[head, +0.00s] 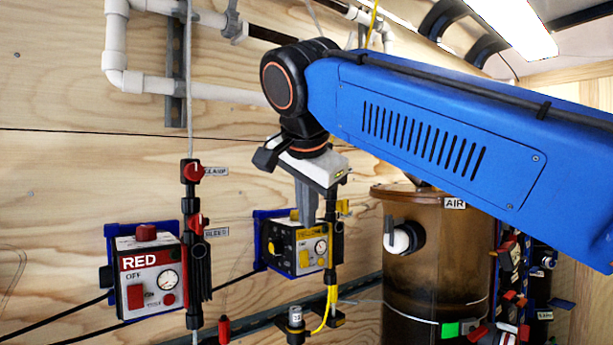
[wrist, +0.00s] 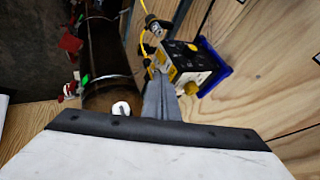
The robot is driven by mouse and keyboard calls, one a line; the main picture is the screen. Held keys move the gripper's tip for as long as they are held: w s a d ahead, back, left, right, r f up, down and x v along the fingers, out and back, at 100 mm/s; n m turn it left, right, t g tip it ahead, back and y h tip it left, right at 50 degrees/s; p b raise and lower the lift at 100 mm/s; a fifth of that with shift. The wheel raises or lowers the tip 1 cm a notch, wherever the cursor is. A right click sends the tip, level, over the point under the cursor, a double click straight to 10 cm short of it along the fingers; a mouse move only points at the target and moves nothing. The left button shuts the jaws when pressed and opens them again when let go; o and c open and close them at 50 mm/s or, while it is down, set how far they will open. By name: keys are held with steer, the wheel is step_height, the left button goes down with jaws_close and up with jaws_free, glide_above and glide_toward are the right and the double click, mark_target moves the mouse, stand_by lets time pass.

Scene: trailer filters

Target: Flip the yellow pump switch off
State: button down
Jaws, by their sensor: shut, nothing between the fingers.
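My gripper (head: 306,220) is shut and empty, pointing down just in front of or above the box's top. In the wrist view the shut fingers (wrist: 160,92) overlap the near side of the box (wrist: 180,52) and hide part of its face. I cannot tell whether they touch it.
The red pump box (head: 150,262) hangs to the left, beside a black valve column with red handles (head: 193,222). A brown AIR tank (head: 410,262) stands close on the right. Yellow hose (head: 330,302) and a small fitting (head: 295,318) sit below the yellow box.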

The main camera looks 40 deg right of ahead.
steer(key=v, duration=0.9)
stand_by(0.3)
stand_by(0.4)
steer(key=s+f+n+y, duration=0.1)
steer(key=f+n, duration=0.4)
steer(key=f, duration=1.1)
steer(key=s+a+f+n+g+y, duration=0.1)
steer(key=f+n, duration=0.4)
steer(key=f, duration=1.1)
steer(key=s+a+f+n+y, duration=0.1)
steer(key=f+n, duration=0.5)
steer(key=f, duration=1)
steer(key=shift+a+y, duration=0.2)
steer(key=shift+y, duration=0.6)
